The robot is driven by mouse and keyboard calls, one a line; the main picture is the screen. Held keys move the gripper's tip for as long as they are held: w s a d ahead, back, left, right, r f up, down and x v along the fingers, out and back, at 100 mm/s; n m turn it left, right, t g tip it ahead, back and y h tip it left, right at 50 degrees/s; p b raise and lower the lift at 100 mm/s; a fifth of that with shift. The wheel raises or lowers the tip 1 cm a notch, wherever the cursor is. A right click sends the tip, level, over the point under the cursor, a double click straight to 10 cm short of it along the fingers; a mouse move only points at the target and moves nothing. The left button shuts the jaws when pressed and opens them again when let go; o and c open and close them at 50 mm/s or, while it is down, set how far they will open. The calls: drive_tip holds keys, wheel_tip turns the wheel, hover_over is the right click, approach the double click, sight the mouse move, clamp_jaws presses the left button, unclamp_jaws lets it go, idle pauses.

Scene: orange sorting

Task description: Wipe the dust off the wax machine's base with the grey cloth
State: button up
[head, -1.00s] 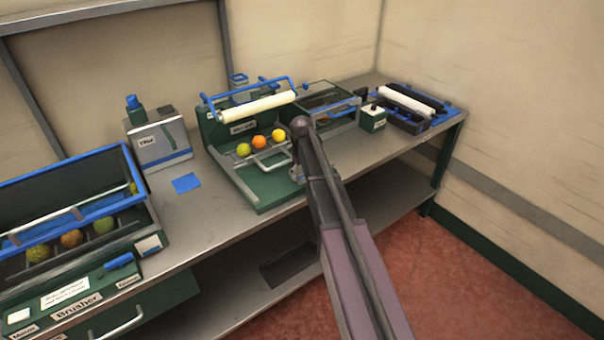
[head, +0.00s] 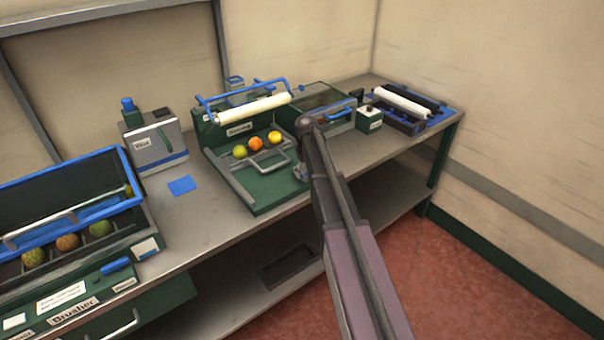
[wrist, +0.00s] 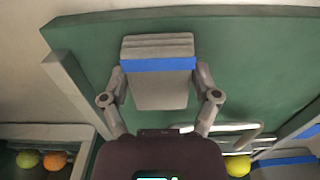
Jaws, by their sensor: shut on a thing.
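The wax machine (head: 205,150) stands mid-bench in the head view, with a white roller above and a flat green base (head: 270,193) at the front. My gripper (wrist: 160,80) is shut on the grey cloth (wrist: 160,92), a folded pad with a blue band, seen in the wrist view. The cloth is over the green base in that view; I cannot tell whether it touches. In the head view my arm covers most of the gripper and cloth, at the base's right edge. No dust is clearly visible.
Several fruits, among them an orange one (head: 256,144), lie on the machine behind a grey handle (head: 268,163). The brusher (head: 75,310) is at left, a grey box (head: 155,145) behind a blue square (head: 182,186). A small green-white box (head: 369,118) stands right.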

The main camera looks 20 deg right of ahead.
drive_tip(key=shift+w+d, duration=0.1)
drive_tip(key=shift+d, duration=0.2)
drive_tip(key=shift+r, duration=0.15)
drive_tip(key=shift+r+p, duration=2.9)
drive_tip(key=shift+p, duration=0.15)
drive_tip(key=shift+r+p, duration=1.5)
drive_tip(key=shift+d, duration=0.15)
